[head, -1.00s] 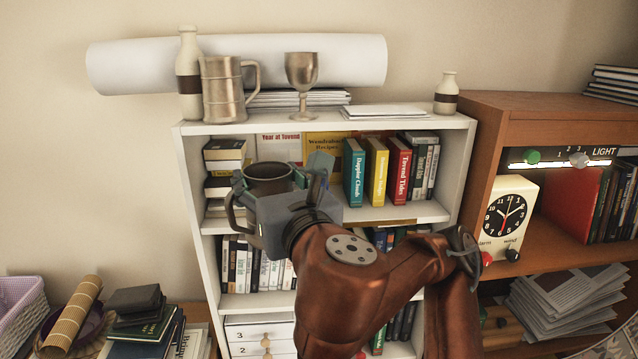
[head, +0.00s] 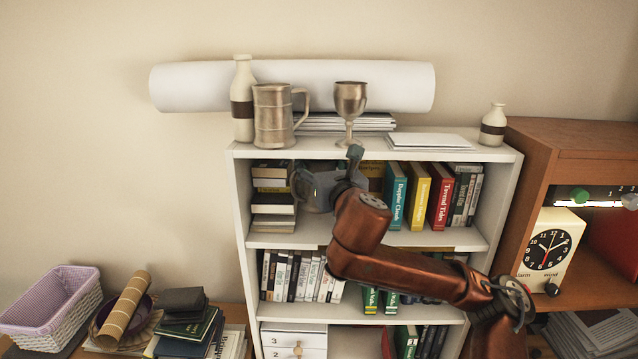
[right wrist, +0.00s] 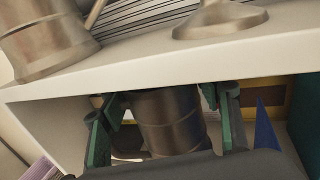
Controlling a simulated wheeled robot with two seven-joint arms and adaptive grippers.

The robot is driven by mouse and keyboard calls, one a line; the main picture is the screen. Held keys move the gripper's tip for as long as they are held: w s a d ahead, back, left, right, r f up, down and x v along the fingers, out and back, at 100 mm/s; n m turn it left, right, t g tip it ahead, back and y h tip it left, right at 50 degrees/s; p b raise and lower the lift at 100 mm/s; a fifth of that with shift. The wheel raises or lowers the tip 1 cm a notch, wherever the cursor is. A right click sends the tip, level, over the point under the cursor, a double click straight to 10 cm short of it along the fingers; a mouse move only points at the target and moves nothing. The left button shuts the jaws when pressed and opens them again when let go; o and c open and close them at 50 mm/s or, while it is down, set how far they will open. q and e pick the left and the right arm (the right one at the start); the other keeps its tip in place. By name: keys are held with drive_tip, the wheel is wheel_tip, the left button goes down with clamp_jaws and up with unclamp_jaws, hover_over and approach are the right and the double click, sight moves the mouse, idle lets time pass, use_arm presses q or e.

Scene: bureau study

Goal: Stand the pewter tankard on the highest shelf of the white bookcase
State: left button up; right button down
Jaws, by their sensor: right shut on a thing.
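A dark grey metal tankard (right wrist: 170,122) is between the fingers of my right gripper (head: 326,172), which is shut on it. In the right wrist view the tankard is just below the front edge of the top board of the white bookcase (head: 240,200), at the upper compartment. In the head view my gripper and arm hide most of it; its handle shows at the left. I cannot tell whether its base touches the shelf. A second, lighter tankard (head: 272,118) stands on top of the bookcase. My left gripper is not in view.
On the bookcase top stand a bottle (head: 243,100), a goblet (head: 350,105), papers (head: 430,142) and a small bottle (head: 493,124), with a paper roll (head: 200,86) behind. In the upper compartment, stacked books (head: 273,198) are left and upright books (head: 420,197) right of my gripper.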

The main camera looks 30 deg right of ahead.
drive_tip(key=f, duration=0.2)
drive_tip(key=f+p, duration=0.1)
drive_tip(key=f, duration=0.1)
drive_tip(key=shift+s+a, duration=0.25)
drive_tip(key=shift+f, duration=0.7)
drive_tip(key=shift+w+d+f+p, duration=0.2)
drive_tip(key=shift+d+f+p, duration=0.05)
drive_tip(key=shift+f+p, duration=0.35)
drive_tip(key=shift+a, duration=0.1)
drive_tip(key=shift+f, duration=0.2)
drive_tip(key=c, duration=0.7)
unclamp_jaws()
